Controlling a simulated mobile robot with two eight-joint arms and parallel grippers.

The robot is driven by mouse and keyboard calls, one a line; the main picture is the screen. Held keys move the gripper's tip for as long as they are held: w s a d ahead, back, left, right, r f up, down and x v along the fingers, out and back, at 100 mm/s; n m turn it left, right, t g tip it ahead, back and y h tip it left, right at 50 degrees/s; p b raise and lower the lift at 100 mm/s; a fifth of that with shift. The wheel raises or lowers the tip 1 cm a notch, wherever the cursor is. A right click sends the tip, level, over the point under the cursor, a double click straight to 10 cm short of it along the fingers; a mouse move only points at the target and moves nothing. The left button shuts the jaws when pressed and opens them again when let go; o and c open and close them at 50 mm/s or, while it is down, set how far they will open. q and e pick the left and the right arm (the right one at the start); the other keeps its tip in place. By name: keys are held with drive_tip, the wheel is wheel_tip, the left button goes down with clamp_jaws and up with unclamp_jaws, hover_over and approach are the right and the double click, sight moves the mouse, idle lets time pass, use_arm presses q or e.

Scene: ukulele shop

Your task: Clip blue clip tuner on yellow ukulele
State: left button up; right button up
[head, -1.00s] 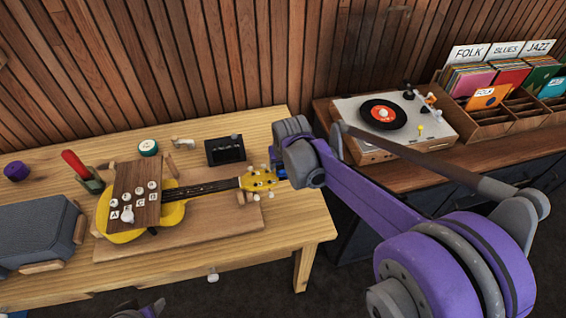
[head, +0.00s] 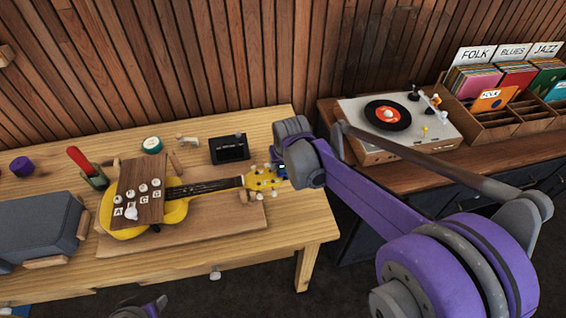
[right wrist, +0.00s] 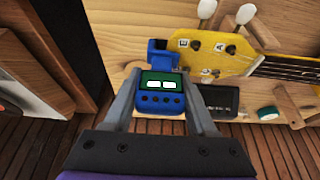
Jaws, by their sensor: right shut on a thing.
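The yellow ukulele (head: 174,212) lies on a wooden board on the workbench, its headstock (head: 262,178) pointing right. In the right wrist view the headstock (right wrist: 222,52) shows white tuning pegs. My right gripper (head: 284,166) is shut on the blue clip tuner (right wrist: 160,97), whose dark green display faces the wrist camera. The tuner's blue clip end (right wrist: 162,52) points toward the bench, just beside the headstock's end. A gap shows between them in the wrist view; contact is unclear in the head view. A small part of my left arm shows at the head view's bottom edge; its jaws are unclear.
A wooden plate with lettered pegs (head: 136,190) covers part of the ukulele's body. A small black box (head: 229,149), a green-white round tin (head: 152,145) and a red-handled tool (head: 80,160) stand behind. A grey case (head: 38,228) sits left. A record player (head: 350,125) stands right.

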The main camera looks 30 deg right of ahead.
drive_tip(key=shift+w+a, duration=0.1)
drive_tip(key=shift+a, duration=0.4)
idle(0.3)
drive_tip(key=o, duration=1.4)
drive_tip(key=shift+o, duration=0.2)
drive_tip(key=shift+r, duration=0.1)
drive_tip(key=v, duration=1.1)
drive_tip(key=s+a+f+n, duration=0.1)
drive_tip(key=s+a+f, duration=0.1)
drive_tip(key=s+f, duration=0.3)
drive_tip(key=s+a+f+n+t+y, duration=0.1)
drive_tip(key=s+a+f, duration=0.2)
drive_tip(key=s, duration=1)
drive_tip(key=shift+f+n+p, duration=0.4)
drive_tip(key=shift+f, duration=0.6)
